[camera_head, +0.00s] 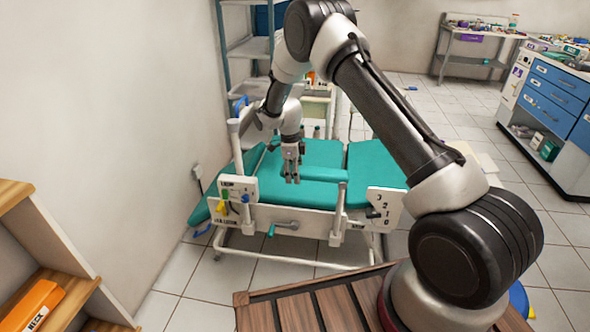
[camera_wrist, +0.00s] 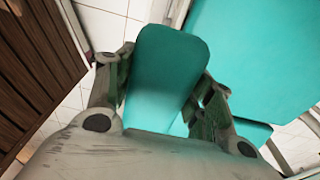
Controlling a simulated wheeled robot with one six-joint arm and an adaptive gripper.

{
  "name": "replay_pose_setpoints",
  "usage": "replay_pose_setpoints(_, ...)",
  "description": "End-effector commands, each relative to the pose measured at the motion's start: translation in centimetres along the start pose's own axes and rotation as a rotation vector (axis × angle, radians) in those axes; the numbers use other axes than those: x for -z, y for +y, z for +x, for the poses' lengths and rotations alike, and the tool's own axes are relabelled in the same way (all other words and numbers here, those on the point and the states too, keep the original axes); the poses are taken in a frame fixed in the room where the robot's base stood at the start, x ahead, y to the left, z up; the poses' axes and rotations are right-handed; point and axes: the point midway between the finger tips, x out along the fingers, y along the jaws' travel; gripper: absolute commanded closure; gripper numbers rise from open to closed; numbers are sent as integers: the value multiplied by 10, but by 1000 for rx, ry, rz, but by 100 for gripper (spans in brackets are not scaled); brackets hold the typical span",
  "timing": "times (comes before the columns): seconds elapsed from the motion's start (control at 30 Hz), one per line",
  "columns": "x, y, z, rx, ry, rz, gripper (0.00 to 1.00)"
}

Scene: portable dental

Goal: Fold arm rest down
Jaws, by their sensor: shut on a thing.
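The arm rest (camera_head: 322,174) is a narrow teal pad along the near side of the teal dental chair (camera_head: 368,160). It looks roughly level, with a white upright post (camera_head: 339,212) below its right end. My gripper (camera_head: 291,176) reaches down onto the pad's left part and is shut on it. In the wrist view the pad (camera_wrist: 170,65) lies between the two fingers of my gripper (camera_wrist: 168,90), its rounded end pointing away. The pad's near end is hidden behind the gripper body.
The chair's side panel carries coloured knobs (camera_head: 235,197) and a green-tipped lever (camera_head: 283,228). A slatted wooden surface (camera_head: 300,306) is at the front. A wall is at left, shelves (camera_head: 245,50) behind, blue drawers (camera_head: 553,90) at right. Tiled floor is open right of the chair.

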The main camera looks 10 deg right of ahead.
Motion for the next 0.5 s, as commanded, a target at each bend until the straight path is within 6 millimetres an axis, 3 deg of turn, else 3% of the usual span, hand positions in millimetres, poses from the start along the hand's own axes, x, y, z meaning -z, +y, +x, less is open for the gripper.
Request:
replay_pose_setpoints(0.43, 1, 0, 4, -2, 13, 0, 90)
replay_pose_setpoints(0.47, 1, 1, 4, -2, 13, 0, 45)
replay_pose_setpoints(0.5, 1, 1, 5, -3, 13, 0, 38)
